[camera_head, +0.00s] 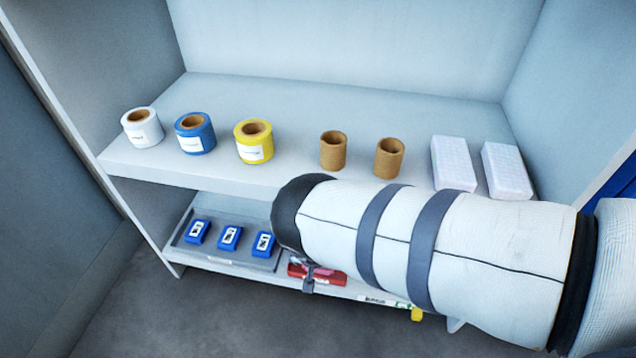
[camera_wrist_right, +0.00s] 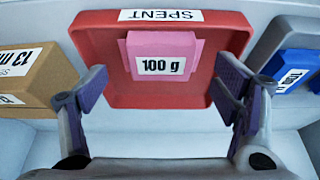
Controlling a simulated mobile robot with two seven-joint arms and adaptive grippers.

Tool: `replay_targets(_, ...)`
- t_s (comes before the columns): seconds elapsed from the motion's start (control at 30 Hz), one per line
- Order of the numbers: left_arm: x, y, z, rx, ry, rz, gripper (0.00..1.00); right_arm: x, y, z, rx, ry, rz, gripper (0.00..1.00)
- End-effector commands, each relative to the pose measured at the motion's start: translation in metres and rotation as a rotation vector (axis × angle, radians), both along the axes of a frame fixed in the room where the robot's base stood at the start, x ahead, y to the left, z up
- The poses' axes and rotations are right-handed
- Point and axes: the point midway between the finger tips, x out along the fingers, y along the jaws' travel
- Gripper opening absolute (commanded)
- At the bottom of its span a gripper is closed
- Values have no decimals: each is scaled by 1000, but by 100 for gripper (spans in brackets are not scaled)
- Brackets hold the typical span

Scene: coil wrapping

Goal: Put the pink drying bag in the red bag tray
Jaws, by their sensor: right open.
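The red bag tray (camera_wrist_right: 205,25), labelled SPENT, fills the middle of the right wrist view. The pink drying bag (camera_wrist_right: 160,48), labelled "100 g", lies inside the tray's outline near its labelled edge. My right gripper (camera_wrist_right: 162,80) is open, its two fingers apart on either side of the bag, not closed on it. In the head view the red tray (camera_head: 325,275) shows on the lower shelf, partly hidden by my right arm, and my right gripper (camera_head: 308,280) is mostly hidden there. The pink bag is hard to make out in that view. My left gripper is not in view.
On the lower shelf, a grey tray (camera_head: 270,263) holds blue bags (camera_head: 229,237). A brown box (camera_wrist_right: 25,75) and a blue bag (camera_wrist_right: 298,68) flank the red tray. The upper shelf (camera_head: 290,115) holds tape rolls (camera_head: 192,133), brown cores (camera_head: 333,150) and white blocks (camera_head: 453,163).

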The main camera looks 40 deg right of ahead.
Motion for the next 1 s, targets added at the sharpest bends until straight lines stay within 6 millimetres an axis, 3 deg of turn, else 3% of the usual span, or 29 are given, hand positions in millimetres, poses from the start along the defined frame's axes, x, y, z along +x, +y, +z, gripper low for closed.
replay_targets(0.03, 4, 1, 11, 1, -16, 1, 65, 0, 4, 23, 0, -9, 0, 82)
replay_targets(0.1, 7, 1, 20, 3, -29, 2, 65, -5, 10, 42, -1, -8, 1, 82)
replay_targets(0.3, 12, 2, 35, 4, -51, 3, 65, -17, 23, 82, 0, -7, 0, 82)
replay_targets(0.57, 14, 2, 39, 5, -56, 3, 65, -24, 28, 93, 0, -3, 0, 82)
replay_targets(0.67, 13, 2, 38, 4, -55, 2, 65, -48, 20, 84, -10, 45, 16, 82)
replay_targets(0.77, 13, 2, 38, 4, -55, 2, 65, -136, -3, 63, -25, 213, 91, 82)
replay_targets(0.83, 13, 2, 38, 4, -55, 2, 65, -227, -13, 55, -10, 383, 189, 82)
replay_targets(0.87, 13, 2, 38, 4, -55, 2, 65, -267, -13, 57, 6, 456, 239, 82)
replay_targets(0.9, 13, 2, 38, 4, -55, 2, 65, -319, -10, 64, 39, 550, 304, 82)
replay_targets(1.0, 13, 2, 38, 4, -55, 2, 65, -432, 11, 100, 159, 750, 473, 82)
